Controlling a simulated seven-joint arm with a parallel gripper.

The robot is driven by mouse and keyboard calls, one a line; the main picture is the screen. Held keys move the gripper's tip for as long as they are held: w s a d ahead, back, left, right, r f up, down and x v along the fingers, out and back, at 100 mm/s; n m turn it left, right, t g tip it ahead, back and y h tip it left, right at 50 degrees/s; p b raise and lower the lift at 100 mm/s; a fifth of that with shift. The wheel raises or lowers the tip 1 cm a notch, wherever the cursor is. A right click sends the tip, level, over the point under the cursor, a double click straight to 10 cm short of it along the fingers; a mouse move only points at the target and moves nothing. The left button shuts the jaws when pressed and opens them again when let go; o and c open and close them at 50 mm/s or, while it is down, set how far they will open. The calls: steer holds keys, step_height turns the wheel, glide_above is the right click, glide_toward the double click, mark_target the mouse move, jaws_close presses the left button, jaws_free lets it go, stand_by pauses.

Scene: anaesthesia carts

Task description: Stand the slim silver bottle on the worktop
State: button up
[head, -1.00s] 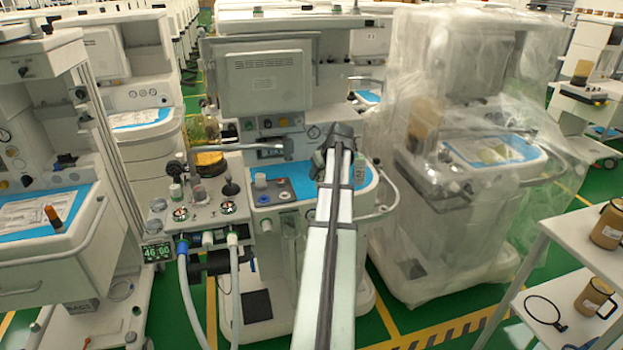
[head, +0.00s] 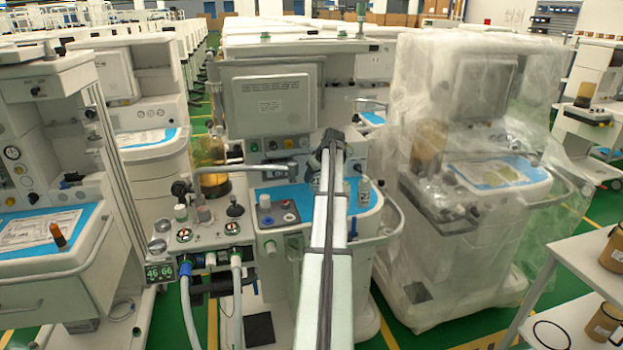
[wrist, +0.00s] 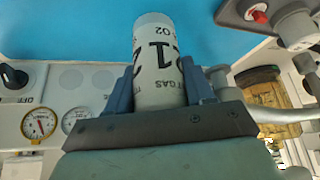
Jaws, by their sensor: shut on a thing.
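My gripper (head: 332,150) is over the blue-covered worktop (head: 285,187) of the middle cart, its fingers partly hidden by my arm in the head view. In the wrist view my gripper (wrist: 160,88) is shut on a slim silver-grey bottle (wrist: 158,62) with black lettering. The bottle sticks out beyond the fingers, with the blue surface (wrist: 75,28) behind it. I cannot tell whether its end touches the worktop. In the head view the bottle is mostly hidden behind my arm.
A small white bottle (head: 364,192) stands on the worktop just right of my arm. A grey rail (head: 398,215) curves round the right side. A plastic-wrapped cart (head: 465,190) stands to the right.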

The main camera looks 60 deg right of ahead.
steer(key=shift+w+d+f, duration=1.7)
steer(key=shift+f, duration=0.05)
steer(key=shift+f, duration=0.15)
steer(key=o, duration=1.2)
steer(key=v, duration=1.2)
